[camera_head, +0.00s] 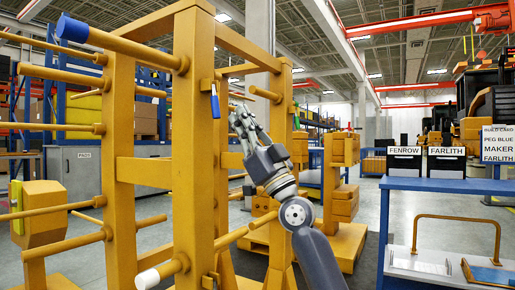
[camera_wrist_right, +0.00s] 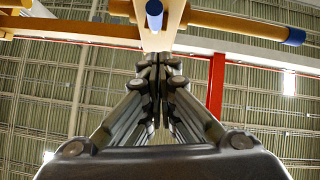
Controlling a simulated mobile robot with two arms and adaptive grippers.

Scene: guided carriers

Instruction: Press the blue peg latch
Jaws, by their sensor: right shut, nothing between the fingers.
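A yellow rack (camera_head: 190,120) stands at the left and middle of the head view. A small blue latch lever (camera_head: 215,104) hangs on its near post, below a long peg with a blue tip (camera_head: 72,28). My right gripper (camera_head: 238,112) is shut and empty, raised just right of that post, its fingers pointing up toward the latch. In the right wrist view the shut fingertips (camera_wrist_right: 158,62) lie below a blue rounded end (camera_wrist_right: 154,14), which looks like the lever; a gap shows between them. The blue-tipped peg (camera_wrist_right: 294,37) is at upper right there. My left gripper is out of view.
A lower peg with a white tip (camera_head: 148,278) juts toward me. Floor shows between rack and table.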

